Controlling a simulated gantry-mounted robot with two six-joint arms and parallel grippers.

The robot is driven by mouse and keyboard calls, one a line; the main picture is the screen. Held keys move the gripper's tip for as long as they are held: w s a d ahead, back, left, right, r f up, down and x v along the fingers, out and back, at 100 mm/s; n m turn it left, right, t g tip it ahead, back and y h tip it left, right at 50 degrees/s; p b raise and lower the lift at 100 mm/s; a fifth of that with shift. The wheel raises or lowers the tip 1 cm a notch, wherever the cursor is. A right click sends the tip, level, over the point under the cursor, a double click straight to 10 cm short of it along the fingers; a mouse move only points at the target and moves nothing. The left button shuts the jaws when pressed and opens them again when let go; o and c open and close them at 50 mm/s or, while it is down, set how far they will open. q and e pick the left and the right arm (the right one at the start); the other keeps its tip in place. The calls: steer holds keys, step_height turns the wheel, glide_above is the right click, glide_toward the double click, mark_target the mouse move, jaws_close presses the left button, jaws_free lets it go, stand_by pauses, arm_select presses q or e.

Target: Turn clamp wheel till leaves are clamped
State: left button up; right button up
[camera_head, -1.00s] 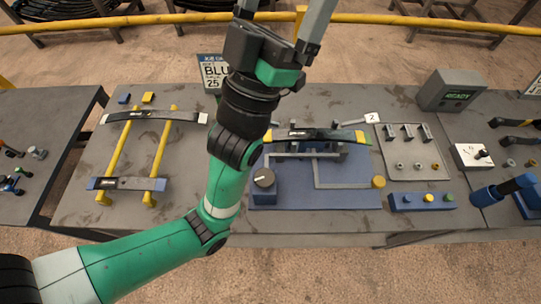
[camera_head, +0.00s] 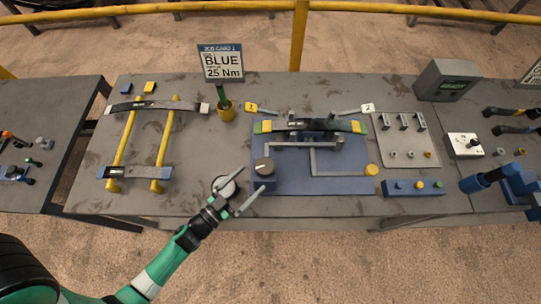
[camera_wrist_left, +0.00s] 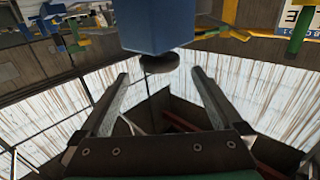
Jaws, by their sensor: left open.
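A dark round knob with a pale mark (camera_head: 263,165), which looks like the clamp wheel, sits on a blue block (camera_head: 265,182) at the left of the blue fixture plate (camera_head: 340,182). In the left wrist view the knob (camera_wrist_left: 160,62) shows against the blue block (camera_wrist_left: 155,25), beyond the fingertips. Dark curved leaves (camera_head: 310,126) with yellow and green ends lie across the fixture's back. My left gripper (camera_head: 253,180) is open and empty, its fingers pointing toward the block. I cannot tell whether they touch it. My right gripper is out of view.
A yellow-railed rack (camera_head: 158,145) with leaves stands at the left. A job card (camera_head: 221,64) reading BLUE 25 Nm stands behind. A blue button box (camera_head: 413,188) and a grey display box (camera_head: 447,80) are at the right.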

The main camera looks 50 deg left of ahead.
mark_target(272, 160)
arm_select(q)
steer(key=w+b, duration=0.1)
steer(key=w, duration=0.9)
steer(key=shift+w+a, duration=0.15)
steer(key=shift+a, duration=0.05)
steer(key=shift+c, duration=0.3)
